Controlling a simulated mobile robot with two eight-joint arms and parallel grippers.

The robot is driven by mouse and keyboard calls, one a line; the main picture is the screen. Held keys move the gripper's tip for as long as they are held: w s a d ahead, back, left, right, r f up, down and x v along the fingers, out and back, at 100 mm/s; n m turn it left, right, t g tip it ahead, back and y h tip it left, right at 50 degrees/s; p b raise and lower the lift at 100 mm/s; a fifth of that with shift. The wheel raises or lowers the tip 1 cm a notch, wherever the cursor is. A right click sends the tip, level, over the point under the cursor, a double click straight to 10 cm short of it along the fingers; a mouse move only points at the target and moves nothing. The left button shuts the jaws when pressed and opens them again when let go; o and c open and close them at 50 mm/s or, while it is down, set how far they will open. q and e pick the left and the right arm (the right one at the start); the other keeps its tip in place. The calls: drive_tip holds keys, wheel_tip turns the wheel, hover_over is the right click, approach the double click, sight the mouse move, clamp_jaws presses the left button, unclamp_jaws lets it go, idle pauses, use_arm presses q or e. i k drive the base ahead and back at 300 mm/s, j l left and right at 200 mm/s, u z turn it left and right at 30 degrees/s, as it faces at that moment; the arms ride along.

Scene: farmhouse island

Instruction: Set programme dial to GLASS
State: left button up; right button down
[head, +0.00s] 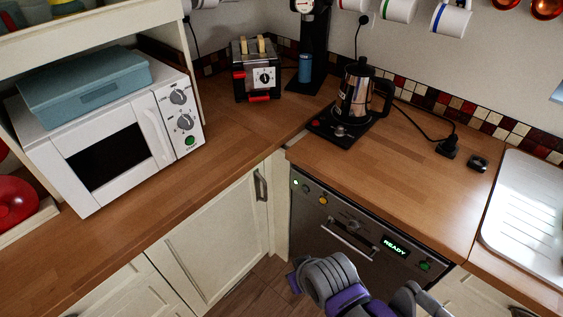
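The dishwasher (308,220) is built in under the right worktop, its door shut. Its steel front panel has a dark display (395,247) reading READY in green. A small knob-like dial (354,225) sits near the middle of the panel, above the bar handle (347,240); its setting is too small to read. A yellow button (323,201) is to its left and a green button (424,265) is at the right end. Grey and purple links of my arm show at the bottom, in front of the lower dishwasher door. No fingertips of either gripper can be made out.
A white microwave (190,96) with a blue box (88,84) on top stands at left. A toaster (255,76) is in the corner. A kettle (354,95) stands on its base above the dishwasher. A drainer (525,215) is at right. The worktop front is clear.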

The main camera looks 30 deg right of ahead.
sight(354, 225)
drive_tip(key=z, duration=1.75)
